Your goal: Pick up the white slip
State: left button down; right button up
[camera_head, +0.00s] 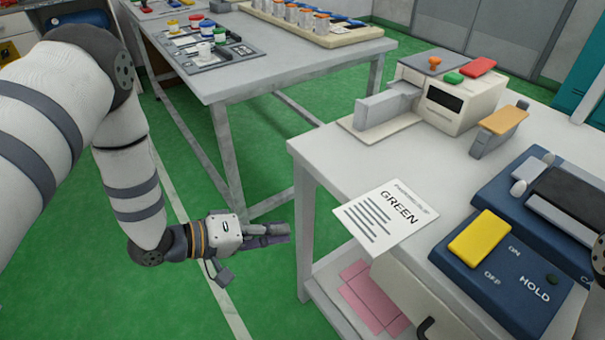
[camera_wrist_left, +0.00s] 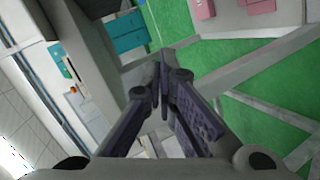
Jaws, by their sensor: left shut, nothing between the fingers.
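The white slip (camera_head: 387,217) lies on the near left edge of the grey table on the right, in the head view. It is printed with "GREEN" and several dark lines, and its near left part sticks out past the table edge. My left gripper (camera_head: 285,238) is to the left of that table, over the green floor, apart from the slip. It is shut and empty; its closed fingers also show in the wrist view (camera_wrist_left: 162,95). I cannot make out the slip in the wrist view. My right gripper is not in view.
A blue device (camera_head: 473,271) marked ON, OFF and HOLD, with a yellow button, stands right of the slip. A cream machine (camera_head: 459,102) stands behind it. Pink sheets (camera_head: 372,302) lie on the lower shelf. Another table (camera_head: 285,67) stands at the back with trays.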

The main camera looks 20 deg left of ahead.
pick_arm(q)
notch_tip(320, 180, up, 8)
jog(key=a+r+g+h+b, duration=0.1)
jog(key=a+g+h, duration=0.1)
jog(key=h, duration=0.4)
jog(key=x, duration=1)
jog(key=shift+s+d+r+m+h, duration=0.15)
jog(key=shift+d+r+m+h, duration=0.15)
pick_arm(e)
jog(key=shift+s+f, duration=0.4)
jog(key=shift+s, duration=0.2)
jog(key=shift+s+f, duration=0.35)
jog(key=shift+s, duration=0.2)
pick_arm(q)
jog(key=shift+s, duration=0.1)
